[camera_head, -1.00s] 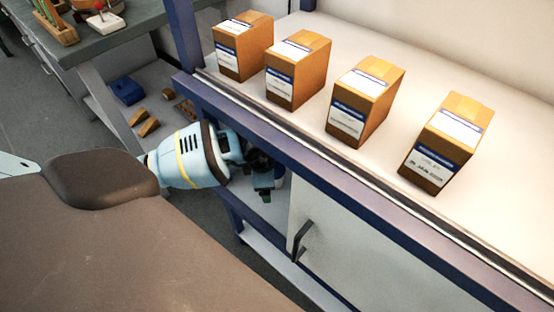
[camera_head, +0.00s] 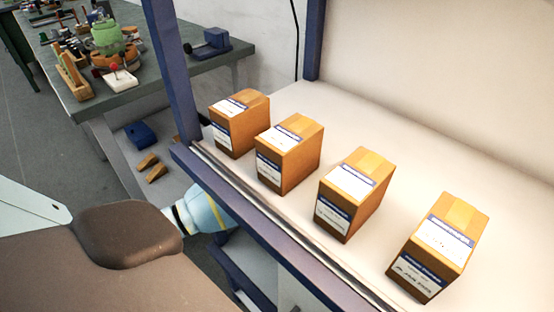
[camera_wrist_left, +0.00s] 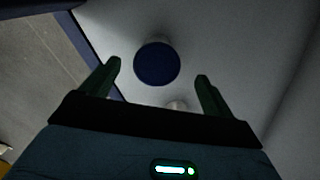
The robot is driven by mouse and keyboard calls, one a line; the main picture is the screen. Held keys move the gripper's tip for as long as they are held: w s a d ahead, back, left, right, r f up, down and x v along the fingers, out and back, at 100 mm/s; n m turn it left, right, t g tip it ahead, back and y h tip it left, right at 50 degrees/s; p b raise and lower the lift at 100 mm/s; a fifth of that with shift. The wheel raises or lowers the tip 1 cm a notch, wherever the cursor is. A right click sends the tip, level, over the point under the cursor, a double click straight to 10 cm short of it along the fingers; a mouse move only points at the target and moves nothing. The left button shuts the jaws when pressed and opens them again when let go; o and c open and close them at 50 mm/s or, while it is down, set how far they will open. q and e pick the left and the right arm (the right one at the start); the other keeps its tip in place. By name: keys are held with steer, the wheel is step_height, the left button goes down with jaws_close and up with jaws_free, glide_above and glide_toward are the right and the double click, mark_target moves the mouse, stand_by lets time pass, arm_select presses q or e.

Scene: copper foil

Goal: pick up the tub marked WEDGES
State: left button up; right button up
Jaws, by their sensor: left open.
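A round tub with a dark blue lid (camera_wrist_left: 157,64) stands on a pale surface in the left wrist view. Its side is pale and mostly hidden, and no marking can be read, so I cannot tell if it is the WEDGES tub. My left gripper (camera_wrist_left: 158,72) is open and empty, its dark green fingers apart on either side of the lid's near part in the picture. In the head view my left forearm goes behind the blue shelf rail, which hides the gripper. My right gripper is not in view.
A small pale object (camera_wrist_left: 177,104) lies between the fingers, partly hidden by my gripper. A blue shelf rail (camera_head: 262,221) runs above my left arm. Several cardboard boxes (camera_head: 354,196) stand on the shelf. A workbench (camera_head: 150,73) with tools is at the back left.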

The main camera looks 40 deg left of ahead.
arm_select(q)
steer(key=shift+f, duration=0.1)
steer(key=shift+f, duration=0.2)
steer(key=shift+s+f+b, duration=0.2)
steer(key=shift+f+b, duration=0.75)
steer(key=shift+b, duration=0.25)
steer(key=f+b, duration=0.3)
steer(key=shift+s+f+b, duration=0.35)
steer(key=shift+f+b, duration=0.7)
steer(key=c, duration=1.1)
